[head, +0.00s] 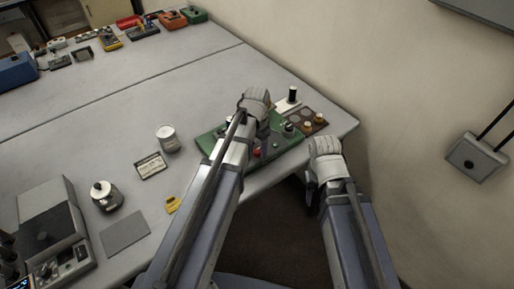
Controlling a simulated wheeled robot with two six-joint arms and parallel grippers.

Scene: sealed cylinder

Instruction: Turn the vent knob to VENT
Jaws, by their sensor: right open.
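A green panel (285,144) lies near the right corner of the table, with several small fittings on it. A dark knob (289,128) and a red part (257,152) show on it. The panel is partly hidden by my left arm, and I cannot make out which fitting is the vent knob or read any VENT mark. My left gripper (256,98) is above the panel's far side; I cannot tell whether it touches anything or how its jaws stand. My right gripper (325,145) is open and empty, beside the table's right edge.
A tray with yellow-capped parts (317,118) and a black-topped post (292,94) stand behind the panel. A white can (167,138), a framed card (151,165), a round jar (105,195) and a grey instrument (55,235) stand to the left. The middle table is clear.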

